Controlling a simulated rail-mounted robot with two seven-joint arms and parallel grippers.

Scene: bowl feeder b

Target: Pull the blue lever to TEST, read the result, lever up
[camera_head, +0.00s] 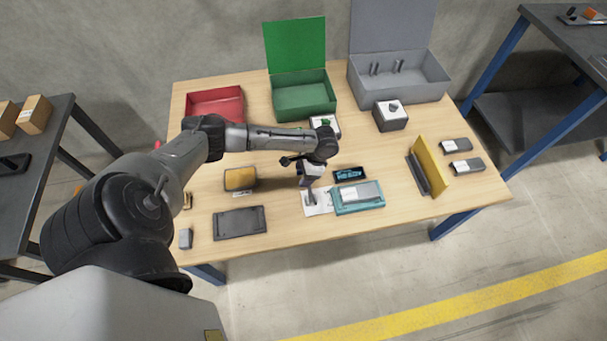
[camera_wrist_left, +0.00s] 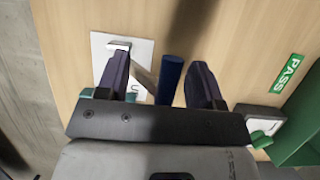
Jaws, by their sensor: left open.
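The blue lever (camera_wrist_left: 170,78) shows in the left wrist view as a dark blue cylinder, next to a white plate (camera_wrist_left: 103,48) with partly hidden lettering. My left gripper (camera_wrist_left: 159,65) is open, with one finger on each side of the lever; whether either finger touches it I cannot tell. In the head view the left gripper (camera_head: 310,198) points down over the white plate (camera_head: 323,207), and the lever is hidden there. A green PASS label (camera_wrist_left: 288,74) lies on the wood to the right in the wrist view. My right gripper is not in view.
A teal tray (camera_head: 350,208) with a grey part stands just right of the gripper. A yellow bracket (camera_head: 432,165) is further right. Red (camera_head: 215,116), green (camera_head: 305,103) and grey (camera_head: 425,88) bins line the back. A dark tray (camera_head: 240,223) lies at front left.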

